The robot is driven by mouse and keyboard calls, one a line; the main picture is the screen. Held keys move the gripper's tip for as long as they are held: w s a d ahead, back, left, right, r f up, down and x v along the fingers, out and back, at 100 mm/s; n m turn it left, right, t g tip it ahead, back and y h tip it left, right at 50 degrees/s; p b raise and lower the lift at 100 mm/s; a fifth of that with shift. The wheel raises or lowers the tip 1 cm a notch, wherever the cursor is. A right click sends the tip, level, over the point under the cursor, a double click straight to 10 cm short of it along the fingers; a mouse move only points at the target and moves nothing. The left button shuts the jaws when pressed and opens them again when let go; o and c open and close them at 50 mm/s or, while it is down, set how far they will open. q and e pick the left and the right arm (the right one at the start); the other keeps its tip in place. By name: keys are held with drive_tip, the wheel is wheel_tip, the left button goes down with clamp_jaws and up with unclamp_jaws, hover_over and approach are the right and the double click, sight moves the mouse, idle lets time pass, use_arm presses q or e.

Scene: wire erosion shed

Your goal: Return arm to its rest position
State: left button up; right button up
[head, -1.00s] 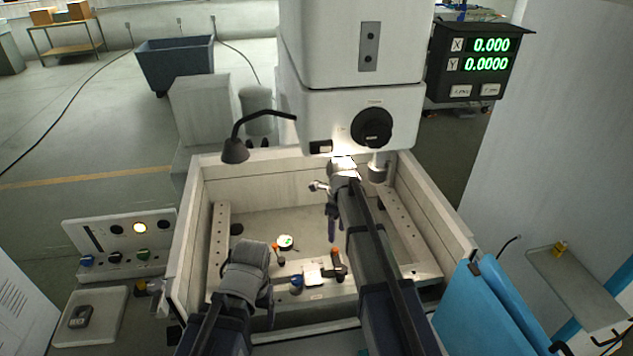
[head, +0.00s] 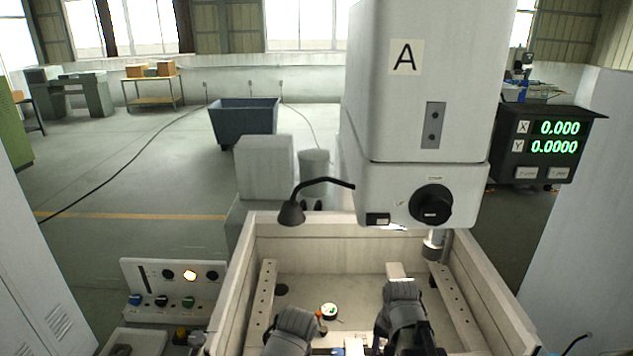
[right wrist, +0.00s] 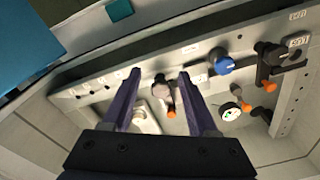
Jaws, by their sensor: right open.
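In the head view my right arm (head: 405,318) is bent over the front of the machine's open tank (head: 335,258). Its jaws are hidden there. In the right wrist view my right gripper (right wrist: 159,74) is open, with two dark fingers apart and nothing held between them. Beyond the fingertips is a clamp with an orange-tipped handle (right wrist: 171,113) on a perforated rail, apart from the fingers as far as I can tell. My left arm (head: 290,332) shows as a grey wrist at the lower edge of the head view, left of the right one. Its jaws do not show.
The white machine head (head: 420,90) hangs over the tank, with a black lamp (head: 291,213) at its left. A round dial (head: 329,311) lies inside. A control panel (head: 172,288) stands left, a readout (head: 548,145) right. Open floor lies behind left.

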drive_tip(key=s+a+f+n+h+b, duration=0.1)
drive_tip(key=s+a+f+n+b, duration=0.7)
drive_tip(key=a+f+b, duration=0.3)
wheel_tip(320, 180, down, 3)
drive_tip(key=s+b, duration=0.1)
drive_tip(key=b, duration=0.2)
drive_tip(key=shift+a+n+g, duration=0.2)
drive_tip(key=shift+n+g, duration=0.2)
